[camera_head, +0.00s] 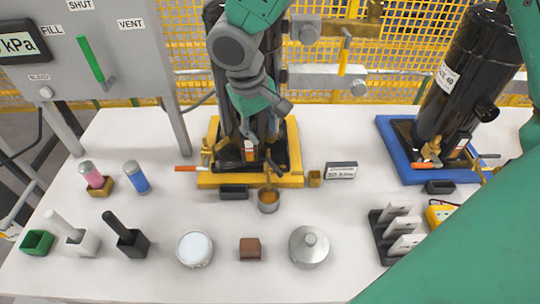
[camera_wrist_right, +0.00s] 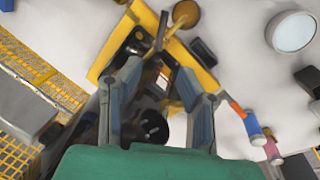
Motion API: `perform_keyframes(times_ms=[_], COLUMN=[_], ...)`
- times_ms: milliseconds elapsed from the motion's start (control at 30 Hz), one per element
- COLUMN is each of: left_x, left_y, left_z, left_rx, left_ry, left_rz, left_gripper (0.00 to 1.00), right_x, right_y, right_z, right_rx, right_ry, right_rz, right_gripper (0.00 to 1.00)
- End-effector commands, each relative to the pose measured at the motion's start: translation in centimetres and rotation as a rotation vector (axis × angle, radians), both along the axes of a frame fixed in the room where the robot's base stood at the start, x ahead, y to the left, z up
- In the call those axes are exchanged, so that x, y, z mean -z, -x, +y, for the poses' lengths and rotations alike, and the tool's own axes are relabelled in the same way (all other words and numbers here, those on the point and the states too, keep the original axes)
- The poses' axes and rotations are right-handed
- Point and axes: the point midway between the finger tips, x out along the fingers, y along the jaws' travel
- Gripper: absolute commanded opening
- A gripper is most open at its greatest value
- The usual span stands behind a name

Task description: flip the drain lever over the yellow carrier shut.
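The yellow carrier (camera_head: 205,181) stands on the white table, with a dark cylinder mostly hidden behind my arm. A lever with an orange-red handle (camera_head: 186,169) sticks out level to the left of it, near a brass fitting (camera_head: 207,150). In the right wrist view, the orange handle (camera_wrist_right: 236,107) lies beside one finger, and the yellow carrier (camera_wrist_right: 104,62) is ahead. My right gripper (camera_head: 262,137) comes down in front of the cylinder. In the wrist view the right gripper (camera_wrist_right: 155,75) has its fingers apart with nothing held between them. My left gripper is not seen.
A cup of amber liquid (camera_head: 268,201) stands before the carrier. A blue carrier (camera_head: 398,150) with its own cylinder (camera_head: 463,75) and orange lever (camera_head: 422,164) is at right. A pink bottle (camera_head: 92,175) and blue bottle (camera_head: 137,178) stand left. My green arm link covers the lower right.

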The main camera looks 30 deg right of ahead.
Motion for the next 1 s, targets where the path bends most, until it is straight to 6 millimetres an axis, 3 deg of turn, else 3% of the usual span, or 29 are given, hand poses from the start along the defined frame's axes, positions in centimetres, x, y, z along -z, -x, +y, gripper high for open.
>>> perform_keyframes(times_ms=[300,500,700,1000], left_x=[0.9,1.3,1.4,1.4], left_y=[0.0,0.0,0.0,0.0], left_z=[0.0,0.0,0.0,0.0], left_rx=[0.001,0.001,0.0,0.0], left_ry=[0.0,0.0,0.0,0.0], left_rz=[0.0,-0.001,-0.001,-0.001], left_gripper=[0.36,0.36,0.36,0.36], right_x=[6.9,10.0,11.5,11.7], right_y=[0.1,0.1,0.1,0.1], right_z=[-1.1,-1.7,-2.1,-2.2], right_rx=[-0.001,-0.001,0.0,0.0], right_ry=[-0.001,-0.001,-0.003,-0.003], right_rz=[0.003,0.0,-0.002,-0.002], right_gripper=[0.32,0.32,0.32,0.32])
